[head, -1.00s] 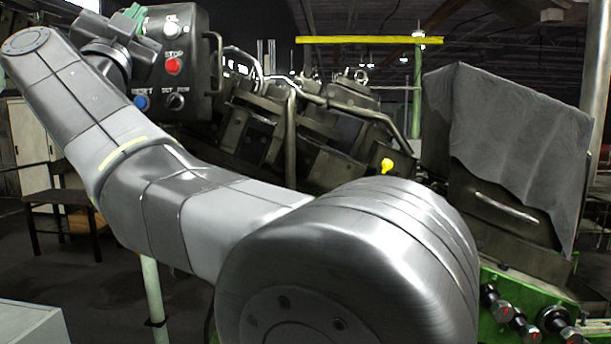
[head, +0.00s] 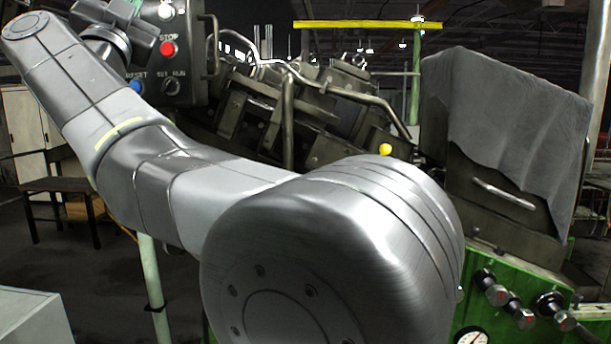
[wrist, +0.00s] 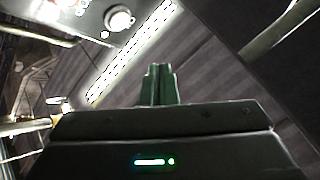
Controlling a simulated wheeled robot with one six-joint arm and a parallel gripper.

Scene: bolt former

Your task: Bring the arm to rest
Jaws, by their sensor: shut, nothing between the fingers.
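My arm crosses the left and middle of the head view, with its big rounded joint at the front. My gripper (wrist: 160,85) shows in the wrist view with its green fingers together and nothing between them. In the head view the gripper is at the upper edge beside the control box, and its fingers are mostly cut off by the frame. The control box (head: 188,75) has a red STOP button (head: 167,48), a blue RESET button (head: 137,87) and a black SET/RUN selector (head: 170,86). No finger visibly touches a button.
The dark bolt former (head: 290,110) stands behind my arm. A grey cloth (head: 505,115) drapes a housing at right, above a green panel with knobs and a gauge (head: 470,338).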

